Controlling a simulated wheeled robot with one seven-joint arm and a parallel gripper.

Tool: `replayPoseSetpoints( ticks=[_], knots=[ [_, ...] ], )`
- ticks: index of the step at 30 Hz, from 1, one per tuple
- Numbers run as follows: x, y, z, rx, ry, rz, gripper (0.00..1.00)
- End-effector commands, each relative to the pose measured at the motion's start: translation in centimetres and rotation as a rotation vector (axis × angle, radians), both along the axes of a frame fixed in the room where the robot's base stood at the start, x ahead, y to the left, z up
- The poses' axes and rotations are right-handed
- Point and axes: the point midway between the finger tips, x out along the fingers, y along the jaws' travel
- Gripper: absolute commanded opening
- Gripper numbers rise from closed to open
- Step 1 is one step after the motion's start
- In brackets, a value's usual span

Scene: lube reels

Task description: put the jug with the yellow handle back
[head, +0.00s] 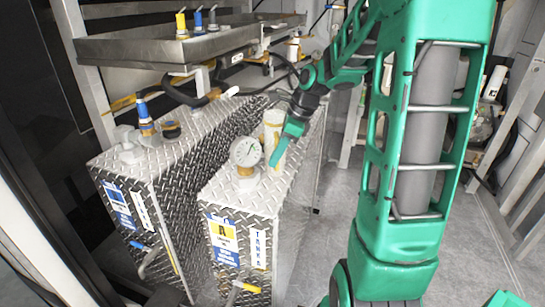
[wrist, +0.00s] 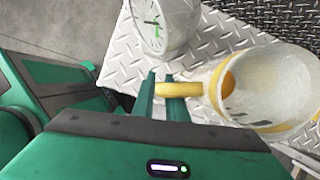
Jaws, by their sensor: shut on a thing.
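The jug (head: 274,118) is a pale, translucent open cylinder with a yellow handle. In the wrist view the jug (wrist: 275,85) fills the right side, its mouth facing the camera. My gripper (wrist: 161,88) is shut on the yellow handle (wrist: 190,89), with its green fingers around it. In the head view my gripper (head: 283,145) is at the jug's near side, over the top of the right diamond-plate tank (head: 215,193). I cannot tell whether the jug's base touches the tank top.
A round dial gauge (head: 246,152) stands on the right tank, close to the jug. The left tank (head: 125,175) carries a blue-and-yellow fitting (head: 145,120). A metal tray (head: 150,47) with several coloured-handled items hangs behind. Grey floor (head: 330,215) is open at right.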

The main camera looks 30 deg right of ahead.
Motion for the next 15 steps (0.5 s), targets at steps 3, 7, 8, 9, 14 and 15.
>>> replayPoseSetpoints(
  ticks=[3,7,8,9,14,15],
  knots=[
    [0.08,-0.03,0.12,-0.001,-0.003,0.0,0.0],
    [0.07,-0.04,0.03,-0.001,-0.003,0.0,0.0],
    [0.08,-0.04,-0.05,-0.001,-0.003,0.0,0.0],
    [0.05,-0.04,-0.12,0.0,-0.002,-0.001,0.17],
    [0.05,-0.05,-0.1,0.0,-0.002,-0.001,0.31],
    [0.05,-0.05,-0.1,-0.001,-0.001,-0.001,0.31]
  ],
)
